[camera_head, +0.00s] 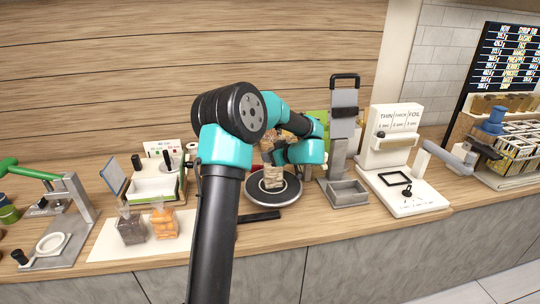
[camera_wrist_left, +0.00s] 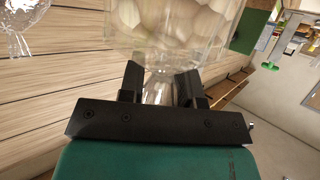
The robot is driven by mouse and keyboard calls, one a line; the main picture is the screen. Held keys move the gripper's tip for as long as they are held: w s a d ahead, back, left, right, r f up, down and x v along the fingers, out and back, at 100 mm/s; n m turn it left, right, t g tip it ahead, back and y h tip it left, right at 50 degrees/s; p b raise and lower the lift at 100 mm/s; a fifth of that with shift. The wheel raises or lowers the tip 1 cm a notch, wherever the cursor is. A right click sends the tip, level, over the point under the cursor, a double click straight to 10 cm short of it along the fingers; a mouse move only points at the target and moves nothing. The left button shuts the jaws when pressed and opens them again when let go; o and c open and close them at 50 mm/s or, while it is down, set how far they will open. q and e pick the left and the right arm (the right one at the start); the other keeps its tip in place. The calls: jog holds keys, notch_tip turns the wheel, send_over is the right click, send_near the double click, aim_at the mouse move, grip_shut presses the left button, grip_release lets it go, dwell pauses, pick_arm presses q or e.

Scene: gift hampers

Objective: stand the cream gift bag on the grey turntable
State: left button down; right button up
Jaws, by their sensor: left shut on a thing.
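The cream gift bag is a clear bag of pale round pieces; in the left wrist view the bag (camera_wrist_left: 175,28) fills the top middle. My left gripper (camera_wrist_left: 160,84) is shut on its gathered neck. In the head view, the pale bag (camera_head: 272,179) shows over the grey turntable (camera_head: 257,199), a round disc with a lighter ring. I cannot tell whether its base rests on the disc. My left gripper (camera_head: 272,155) is just above, largely hidden by my teal arm joints. My right gripper is not in view.
Dark and orange bags (camera_head: 163,222) stand on a white mat left of the turntable. A black bar (camera_head: 259,217) lies in front of it. A tall grey stand (camera_head: 343,130) with a tray is close on the right, beside a white labelled station (camera_head: 400,150).

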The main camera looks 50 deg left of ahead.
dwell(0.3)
pick_arm(q)
jog(key=c, duration=0.7)
grip_release()
jog(key=shift+c, duration=0.2)
jog(key=shift+d, duration=0.15)
jog(key=v, duration=1.7)
